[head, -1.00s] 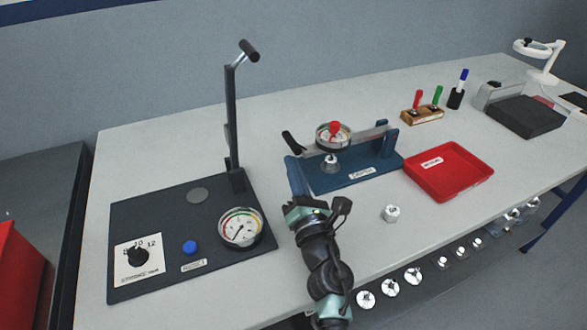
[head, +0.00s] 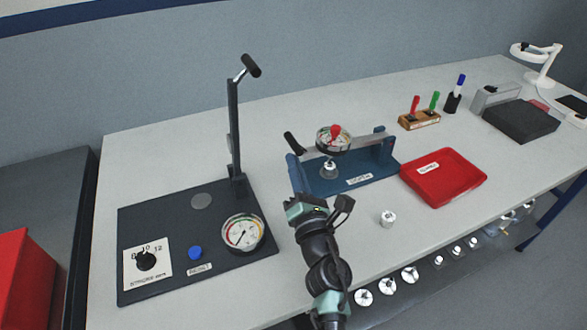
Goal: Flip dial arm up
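The dial arm is a grey bar (head: 372,146) on a blue fixture base (head: 338,183). It lies roughly level and carries a round dial gauge (head: 334,138) with a red centre. A black handle (head: 294,142) sticks up at its left end. A small metal housing (head: 329,170) stands under the dial; I cannot tell whether the two touch. My gripper (head: 296,180) is at the left front of the fixture, below the handle and apart from it. Its fingers are small and partly merge with the blue base, so their opening is unclear.
A dark press plate (head: 155,220) with a tall lever (head: 234,125), gauge (head: 243,233) and blue button (head: 195,253) lies left. A loose metal part (head: 388,218) and a red tray (head: 443,178) are right. Table space in front is clear.

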